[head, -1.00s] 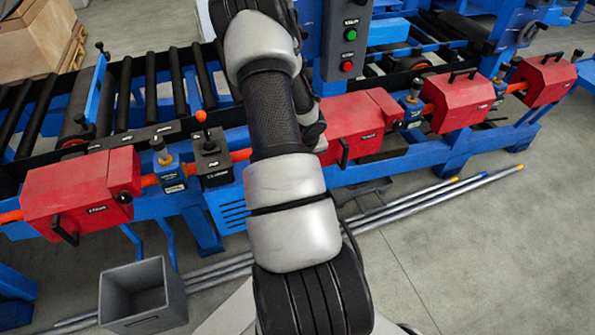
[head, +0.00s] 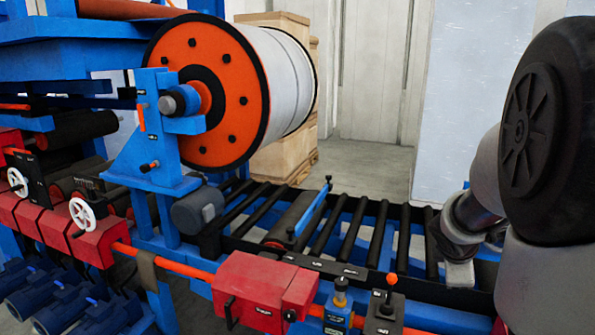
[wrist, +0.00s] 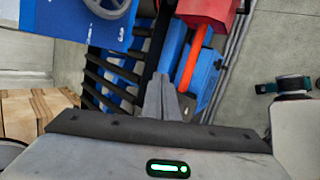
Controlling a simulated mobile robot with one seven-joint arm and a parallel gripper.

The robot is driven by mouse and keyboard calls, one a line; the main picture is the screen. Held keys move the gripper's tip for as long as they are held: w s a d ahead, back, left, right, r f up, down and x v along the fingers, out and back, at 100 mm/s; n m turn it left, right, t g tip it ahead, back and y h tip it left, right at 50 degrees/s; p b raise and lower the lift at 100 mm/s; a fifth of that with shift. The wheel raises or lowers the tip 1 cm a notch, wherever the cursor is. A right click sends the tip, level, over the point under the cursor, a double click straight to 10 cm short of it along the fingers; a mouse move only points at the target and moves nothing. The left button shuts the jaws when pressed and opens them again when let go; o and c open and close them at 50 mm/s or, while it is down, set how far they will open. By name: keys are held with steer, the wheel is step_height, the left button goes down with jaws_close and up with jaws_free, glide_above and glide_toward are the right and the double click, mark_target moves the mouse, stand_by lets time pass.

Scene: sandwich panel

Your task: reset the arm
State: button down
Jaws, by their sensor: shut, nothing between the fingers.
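My arm shows at the right edge of the head view, bent, with its dark round joint close to the camera. My gripper (wrist: 162,98) shows in the wrist view as grey fingers together at the middle, shut and empty. In the wrist view it is above the blue machine frame and an orange bar (wrist: 191,62), apart from them as far as I can tell. In the head view I cannot make out the fingertips.
A roller conveyor (head: 345,235) runs along the blue machine. A large white roll with an orange end disc (head: 222,90) stands at its left. A red box (head: 262,290) and a small lever unit (head: 384,315) sit along the front.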

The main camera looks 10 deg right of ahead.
steer(key=s+a+r+m+y, duration=0.2)
steer(key=s+a, duration=0.4)
steer(key=a, duration=0.3)
steer(key=s+a+r+m+y, duration=0.2)
steer(key=s+a+r+m, duration=0.2)
steer(key=a, duration=0.5)
steer(key=s+a+r+m+y, duration=0.1)
steer(key=s+a+r+m, duration=0.2)
steer(key=s+a+m, duration=0.4)
steer(key=s+a, duration=0.1)
steer(key=a, duration=0.1)
steer(key=shift+s+a+y+p, duration=0.25)
steer(key=shift+a+y+p, duration=0.05)
steer(key=shift+y+p, duration=0.1)
steer(key=shift+d+r, duration=0.1)
steer(key=shift+d, duration=0.05)
